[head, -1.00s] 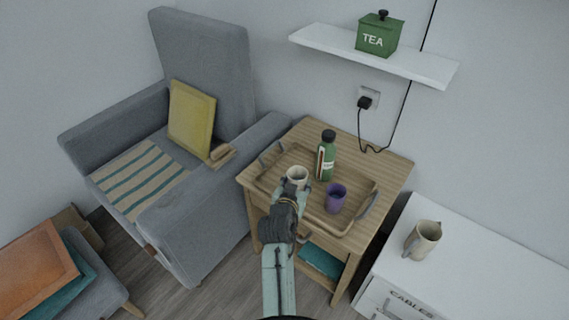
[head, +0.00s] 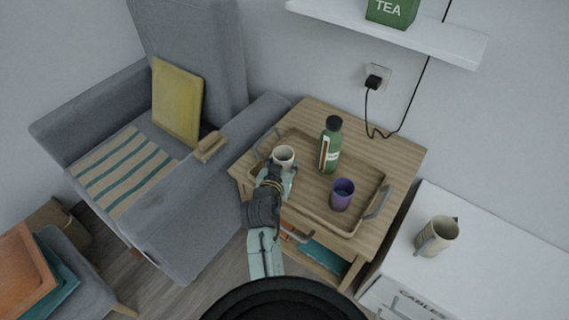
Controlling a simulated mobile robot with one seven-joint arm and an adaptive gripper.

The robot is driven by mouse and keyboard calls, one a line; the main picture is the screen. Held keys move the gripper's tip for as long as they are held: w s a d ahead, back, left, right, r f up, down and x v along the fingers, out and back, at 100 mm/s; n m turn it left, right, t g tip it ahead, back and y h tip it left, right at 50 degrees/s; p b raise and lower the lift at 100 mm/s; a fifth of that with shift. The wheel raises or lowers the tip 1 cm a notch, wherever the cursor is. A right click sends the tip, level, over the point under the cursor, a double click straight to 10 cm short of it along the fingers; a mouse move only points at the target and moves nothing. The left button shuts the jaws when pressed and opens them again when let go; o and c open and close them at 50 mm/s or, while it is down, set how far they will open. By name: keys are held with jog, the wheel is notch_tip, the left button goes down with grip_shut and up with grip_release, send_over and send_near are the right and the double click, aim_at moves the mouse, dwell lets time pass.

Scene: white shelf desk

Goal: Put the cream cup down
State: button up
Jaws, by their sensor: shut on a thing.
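The cream cup (head: 284,155) is upright at the left part of the wooden tray (head: 313,211) on the small wooden side table (head: 400,160). My gripper (head: 277,174) is shut on the cup from the front, and my arm reaches in from the bottom of the view. The gripper hides the cup's lower part, so I cannot tell whether its base touches the tray. A purple cup (head: 342,194) and a green bottle (head: 330,145) stand on the tray to the right of the cream cup.
A grey armchair (head: 215,200) stands close on the left, with a brush-like object (head: 210,146) on its arm. A white cabinet (head: 490,260) with a beige jug (head: 437,237) is at the right. A white shelf (head: 400,35) hangs above. The tray's front-middle is bare.

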jog(key=shift+r, duration=0.15)
jog(key=shift+f, duration=0.2)
jog(key=o, duration=1.3)
jog(key=shift+r, duration=0.25)
jog(key=shift+s+a, duration=0.1)
